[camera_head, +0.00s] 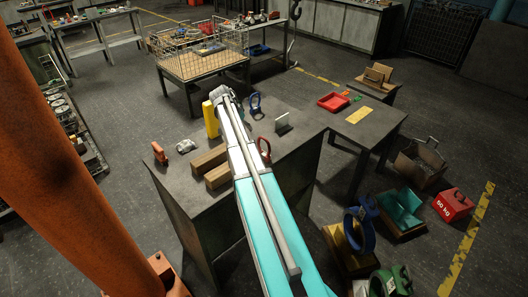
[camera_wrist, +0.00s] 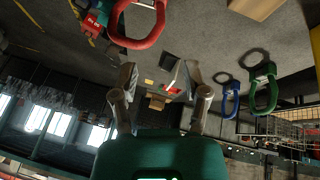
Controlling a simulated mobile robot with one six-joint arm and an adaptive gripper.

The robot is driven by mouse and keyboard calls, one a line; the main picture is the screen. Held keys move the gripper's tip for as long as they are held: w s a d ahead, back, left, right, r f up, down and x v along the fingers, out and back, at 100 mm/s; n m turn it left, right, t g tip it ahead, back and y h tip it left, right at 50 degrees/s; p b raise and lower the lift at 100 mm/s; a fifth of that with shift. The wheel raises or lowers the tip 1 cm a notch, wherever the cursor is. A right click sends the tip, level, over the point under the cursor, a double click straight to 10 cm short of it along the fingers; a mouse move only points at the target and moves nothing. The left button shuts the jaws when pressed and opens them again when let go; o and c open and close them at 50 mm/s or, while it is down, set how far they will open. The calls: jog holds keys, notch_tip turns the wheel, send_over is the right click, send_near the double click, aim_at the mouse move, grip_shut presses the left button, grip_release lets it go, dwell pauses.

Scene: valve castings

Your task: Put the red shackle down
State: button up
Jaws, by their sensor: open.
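The red shackle (camera_head: 264,149) stands upright on the grey workbench (camera_head: 190,199), right of my arm in the head view. In the upturned wrist view the red shackle (camera_wrist: 117,40) shows large at the top, apart from my fingers. My gripper (camera_wrist: 158,82) is open, with its two fingers spread and nothing between them. In the head view my gripper (camera_head: 220,94) is over the far side of the workbench, beyond the red shackle.
A blue shackle (camera_head: 255,106), yellow block (camera_head: 210,120), wooden blocks (camera_head: 210,158) and an orange part (camera_head: 160,153) stand on the bench. A green shackle (camera_wrist: 264,92) shows in the wrist view. A side table holds a red tray (camera_head: 333,103). Castings lie on the floor at right.

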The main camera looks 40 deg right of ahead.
aim_at(259, 145)
dwell(0.3)
jog(key=shift+b+x, duration=3.85)
jog(key=shift+x, duration=0.45)
jog(key=shift+b+x, duration=2.3)
jog(key=shift+x, duration=0.3)
grip_shut()
